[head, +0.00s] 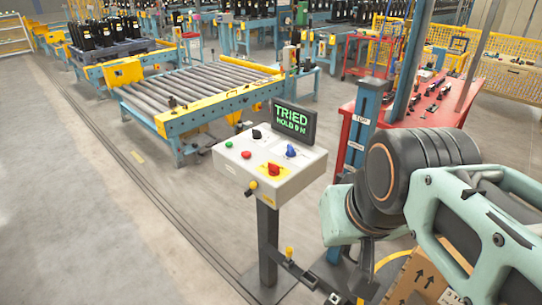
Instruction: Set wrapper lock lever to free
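A grey-white control box (270,165) stands on a dark post in the middle of the head view. No lever is readably marked as the wrapper lock. A yellow-knobbed part (289,253) stands up from a dark bar low beside the post. Another yellow knob (252,186) sticks out of the box's front. On top are a black selector (256,133), a blue selector (291,150) and a red handle (274,169) on a yellow plate. My arm fills the right side. Dark parts below its wrist may be my gripper, but its fingers cannot be made out.
A display (293,122) behind the box reads "TRIED" above a "HOLD" line. A roller conveyor (195,90) lies behind to the left. A red table (430,105) with small parts is at right. A cardboard box (425,280) sits under my arm. The left floor is clear.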

